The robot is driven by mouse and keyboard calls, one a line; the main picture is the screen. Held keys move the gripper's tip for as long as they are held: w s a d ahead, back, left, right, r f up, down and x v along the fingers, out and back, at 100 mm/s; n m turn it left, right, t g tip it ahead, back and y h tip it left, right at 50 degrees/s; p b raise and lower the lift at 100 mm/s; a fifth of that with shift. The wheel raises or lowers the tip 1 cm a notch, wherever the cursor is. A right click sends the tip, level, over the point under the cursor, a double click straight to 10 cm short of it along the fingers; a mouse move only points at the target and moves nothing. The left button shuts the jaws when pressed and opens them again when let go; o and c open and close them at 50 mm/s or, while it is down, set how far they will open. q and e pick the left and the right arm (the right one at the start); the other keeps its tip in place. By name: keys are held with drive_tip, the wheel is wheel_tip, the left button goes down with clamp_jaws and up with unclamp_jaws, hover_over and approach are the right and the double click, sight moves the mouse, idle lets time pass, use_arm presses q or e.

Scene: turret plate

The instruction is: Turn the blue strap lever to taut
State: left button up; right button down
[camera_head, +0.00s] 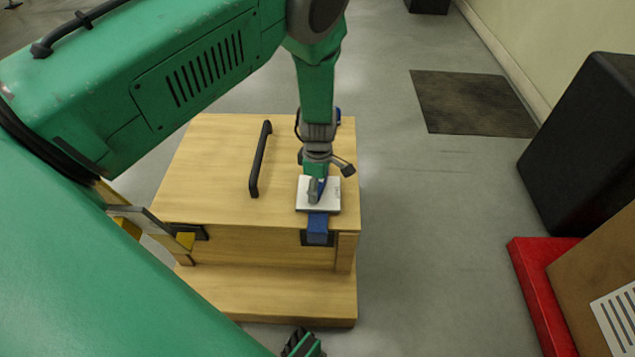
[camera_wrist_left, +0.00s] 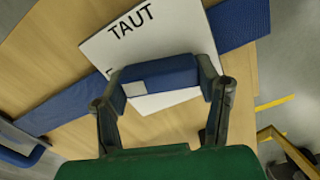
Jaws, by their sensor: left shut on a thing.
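The blue strap lever (camera_wrist_left: 178,74), with a pale grey patch on it, lies across the white plate (camera_wrist_left: 96,52) in the left wrist view. The plate bears the word TAUT; a second marking is mostly hidden behind the lever. My left gripper (camera_wrist_left: 163,82) is shut on the lever, one finger at each end. In the head view my left gripper (camera_head: 317,188) points down at the plate (camera_head: 329,207) and hides most of the lever. The blue strap (camera_head: 318,228) comes out from the plate and hangs over the wooden box's front edge.
The wooden box (camera_head: 215,170) has a black bar handle (camera_head: 260,160) left of the plate and a lower wooden step (camera_head: 270,292) in front. A black block (camera_head: 585,145) and a red base (camera_head: 540,290) stand at right. Grey floor between is clear.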

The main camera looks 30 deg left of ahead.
use_arm(q)
drive_tip(key=m, duration=0.1)
drive_tip(key=m+p, duration=0.1)
drive_tip(key=m, duration=0.1)
drive_tip(key=shift+w+d+r+m+p, duration=0.25)
drive_tip(key=shift+w+d+m+p, duration=0.05)
drive_tip(key=shift+m+p, duration=0.1)
drive_tip(key=m+p, duration=0.1)
drive_tip(key=m, duration=0.2)
drive_tip(key=shift+m, duration=0.3)
drive_tip(key=m+p, duration=0.1)
drive_tip(key=m, duration=0.2)
drive_tip(key=shift+m, duration=0.3)
drive_tip(key=shift+f+m+p, duration=0.1)
drive_tip(key=shift+m+p, duration=0.25)
drive_tip(key=shift+m, duration=1.45)
drive_tip(key=shift+s, duration=0.1)
drive_tip(key=o, duration=1.2)
drive_tip(key=shift+c, duration=0.2)
drive_tip(key=shift+s, duration=0.1)
